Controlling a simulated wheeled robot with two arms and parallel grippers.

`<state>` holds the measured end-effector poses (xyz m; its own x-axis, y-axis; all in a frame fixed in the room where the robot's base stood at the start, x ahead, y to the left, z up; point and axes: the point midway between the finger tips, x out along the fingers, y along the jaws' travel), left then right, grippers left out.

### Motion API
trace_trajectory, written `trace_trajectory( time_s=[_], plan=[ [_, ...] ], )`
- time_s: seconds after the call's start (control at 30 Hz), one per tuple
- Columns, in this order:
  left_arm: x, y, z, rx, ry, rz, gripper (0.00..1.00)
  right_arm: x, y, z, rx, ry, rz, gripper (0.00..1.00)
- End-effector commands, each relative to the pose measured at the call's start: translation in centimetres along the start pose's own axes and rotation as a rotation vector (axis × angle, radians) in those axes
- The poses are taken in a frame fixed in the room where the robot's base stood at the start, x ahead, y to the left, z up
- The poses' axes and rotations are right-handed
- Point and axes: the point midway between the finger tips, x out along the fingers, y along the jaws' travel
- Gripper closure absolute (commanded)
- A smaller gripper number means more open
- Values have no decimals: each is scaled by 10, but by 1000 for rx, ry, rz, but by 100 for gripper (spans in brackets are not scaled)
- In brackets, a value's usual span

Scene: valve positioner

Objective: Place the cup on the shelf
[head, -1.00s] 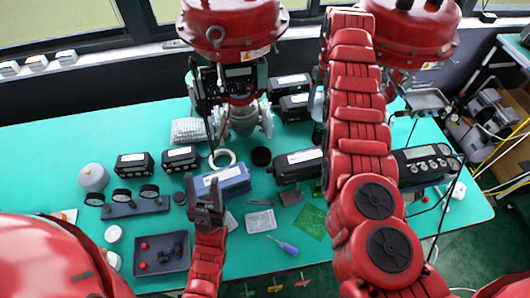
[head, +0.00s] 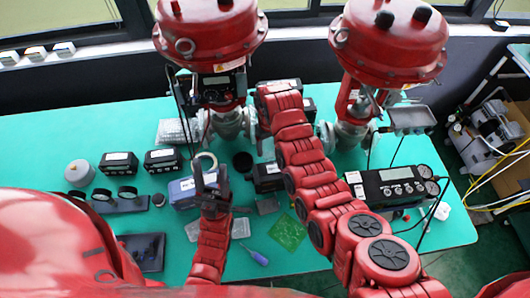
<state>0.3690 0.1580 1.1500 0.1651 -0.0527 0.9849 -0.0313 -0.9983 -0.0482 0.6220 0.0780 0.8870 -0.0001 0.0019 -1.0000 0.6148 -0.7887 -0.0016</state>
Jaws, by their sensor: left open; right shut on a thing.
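I cannot make out a cup for certain. A small dark round object (head: 242,162) stands on the table just left of my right arm. My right arm reaches up and left across the table, and its gripper is hidden behind its own links, along with anything in it. My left gripper (head: 211,181) is open and empty, pointing up in front of a blue-grey box (head: 182,193). No shelf shows clearly.
Two big red valve actuators (head: 211,32) (head: 392,40) stand at the back of the green table (head: 40,140). A positioner with gauges (head: 393,184) is at the right. A dark tray (head: 146,252), black boxes (head: 119,162) and a green circuit board (head: 288,232) lie around. The left back is clear.

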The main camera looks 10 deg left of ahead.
Motion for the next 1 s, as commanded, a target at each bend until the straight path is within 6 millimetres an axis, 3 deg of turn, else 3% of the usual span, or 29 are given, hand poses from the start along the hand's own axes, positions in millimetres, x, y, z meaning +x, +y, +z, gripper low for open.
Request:
trace_trajectory(
  time_s=[0.5, 0.9, 0.93, 1.0],
  plan=[
    [14, -1, -2, 0, -1, 0, 50, 42, 0, 0, 0, -2, 0, 89],
    [10, 0, -2, 0, -1, 0, 50, 50, 0, 0, 1, 0, 0, 89],
    [10, 0, -2, 0, -1, 0, 50, 49, 0, 0, 1, 0, 0, 25],
    [11, 0, -2, 0, -1, 0, 50, 48, 0, 0, 1, 0, 0, 12]
  ],
)
